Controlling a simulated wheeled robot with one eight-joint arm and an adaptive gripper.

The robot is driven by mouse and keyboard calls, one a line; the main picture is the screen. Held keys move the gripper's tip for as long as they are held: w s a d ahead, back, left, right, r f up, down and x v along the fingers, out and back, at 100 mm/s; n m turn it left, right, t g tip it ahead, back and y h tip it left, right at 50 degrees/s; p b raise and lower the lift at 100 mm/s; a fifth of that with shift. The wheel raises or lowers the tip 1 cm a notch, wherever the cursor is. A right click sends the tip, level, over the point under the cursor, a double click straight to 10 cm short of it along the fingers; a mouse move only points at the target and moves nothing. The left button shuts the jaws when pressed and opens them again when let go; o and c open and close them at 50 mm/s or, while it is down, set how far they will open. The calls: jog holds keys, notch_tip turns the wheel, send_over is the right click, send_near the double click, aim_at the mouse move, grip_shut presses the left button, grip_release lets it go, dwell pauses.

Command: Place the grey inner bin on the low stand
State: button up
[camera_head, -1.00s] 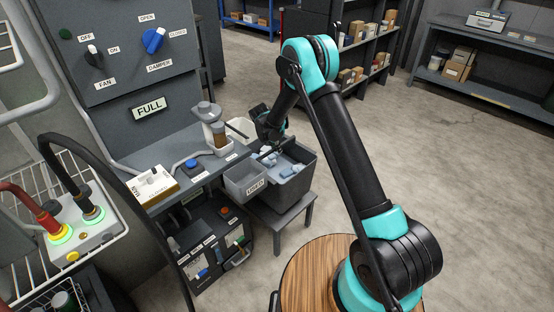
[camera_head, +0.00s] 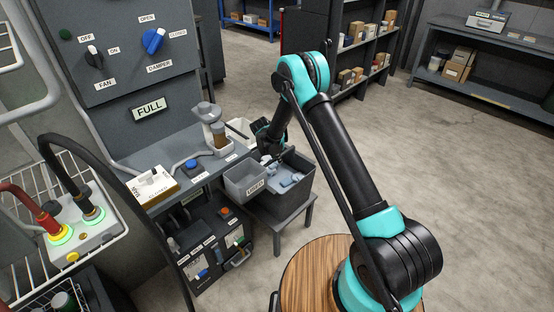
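A small light-grey bin (camera_head: 245,181), which looks like the grey inner bin, is beside the left side of a larger dark-grey bin (camera_head: 288,205). I cannot tell what holds it up. A "USED" label shows between them. The dark bin stands on the low stand (camera_head: 302,212) and holds several blue-grey pieces (camera_head: 290,182). My gripper (camera_head: 268,158) points down at the back edge of the two bins. Its fingers are small and dark here, so their opening and any contact are hidden from me.
A dark control unit (camera_head: 215,250) sits below the counter. Floor right of the stand is clear.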

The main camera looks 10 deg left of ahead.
jog(key=shift+o, duration=1.3)
jog(key=shift+r, duration=0.1)
jog(key=v, duration=1.2)
jog(key=s+d+r+m+y, duration=0.1)
jog(key=s+d+r+m, duration=0.55)
jog(key=d, duration=0.35)
jog(key=s+d+r+m, duration=0.55)
jog(key=d+r, duration=0.25)
jog(key=d, duration=0.3)
jog(key=s+d+m, duration=0.4)
jog(key=s+m, duration=0.1)
jog(key=s, duration=0.3)
jog(key=s+d+m+y, duration=0.1)
jog(key=s+d+m, duration=0.3)
jog(key=s+m, duration=0.2)
jog(key=s+d+m, duration=0.4)
jog(key=s+m, duration=0.1)
jog(key=s, duration=0.4)
jog(key=shift+s+f+t+y, duration=0.25)
jog(key=shift+s+t+y, duration=0.05)
jog(key=shift+t+y, duration=0.1)
